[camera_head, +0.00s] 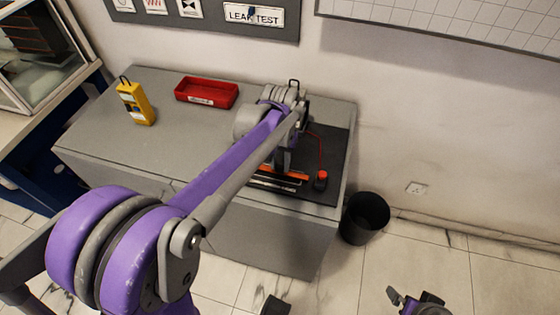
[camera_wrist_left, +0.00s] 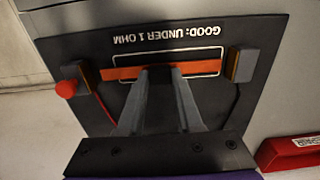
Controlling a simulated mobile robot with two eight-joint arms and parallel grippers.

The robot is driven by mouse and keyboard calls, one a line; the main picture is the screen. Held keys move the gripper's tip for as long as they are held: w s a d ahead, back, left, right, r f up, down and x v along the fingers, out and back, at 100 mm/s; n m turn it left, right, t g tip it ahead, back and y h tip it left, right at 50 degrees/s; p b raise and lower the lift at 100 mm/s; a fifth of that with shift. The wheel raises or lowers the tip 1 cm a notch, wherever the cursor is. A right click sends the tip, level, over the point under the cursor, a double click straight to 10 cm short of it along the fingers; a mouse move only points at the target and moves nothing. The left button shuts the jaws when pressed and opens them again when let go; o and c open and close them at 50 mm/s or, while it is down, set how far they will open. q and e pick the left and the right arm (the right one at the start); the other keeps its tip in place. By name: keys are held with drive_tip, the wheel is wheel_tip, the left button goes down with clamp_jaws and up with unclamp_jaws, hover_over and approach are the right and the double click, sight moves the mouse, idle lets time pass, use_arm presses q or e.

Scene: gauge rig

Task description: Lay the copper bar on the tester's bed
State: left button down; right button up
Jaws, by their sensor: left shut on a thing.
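The copper bar (camera_wrist_left: 125,73) is a flat orange strip, lying lengthwise between the two end blocks of the tester in the left wrist view. My left gripper (camera_wrist_left: 163,74) is shut on it near its middle. The tester (camera_wrist_left: 75,45) is a dark board marked "GOOD: UNDER 1 OHM", with a white outline around the bar's span. Its end blocks (camera_wrist_left: 242,65) have copper-coloured inner faces. I cannot tell whether the bar touches the bed. In the head view my arm partly hides the bar (camera_head: 290,171). My right gripper (camera_head: 415,301) is low at the bottom, empty-looking, its jaws unclear.
A red knob (camera_head: 321,180) with a red wire sits at the tester's side. A red tray (camera_head: 207,92) and a yellow meter (camera_head: 136,102) stand farther left on the grey bench (camera_head: 95,135). A black bin (camera_head: 365,217) stands on the floor to the right.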

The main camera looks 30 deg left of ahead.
use_arm(q)
drive_tip(key=shift+f, duration=0.3)
unclamp_jaws()
idle(0.5)
drive_tip(key=shift+r+p, duration=2.7)
drive_tip(key=shift+r, duration=1.35)
drive_tip(key=s+d+m+t, duration=0.1)
drive_tip(key=s+d, duration=0.1)
drive_tip(key=s, duration=0.3)
drive_tip(key=s+d+f+t+p, duration=0.1)
drive_tip(key=s+d+t, duration=0.1)
drive_tip(key=s, duration=0.3)
drive_tip(key=s+d+m+t, duration=0.1)
drive_tip(key=s+d+t, duration=0.1)
drive_tip(key=s, duration=0.3)
drive_tip(key=shift+s+d+f+m+p, duration=0.25)
drive_tip(key=shift+s+d+m+p, duration=0.05)
drive_tip(key=shift+d+p, duration=0.1)
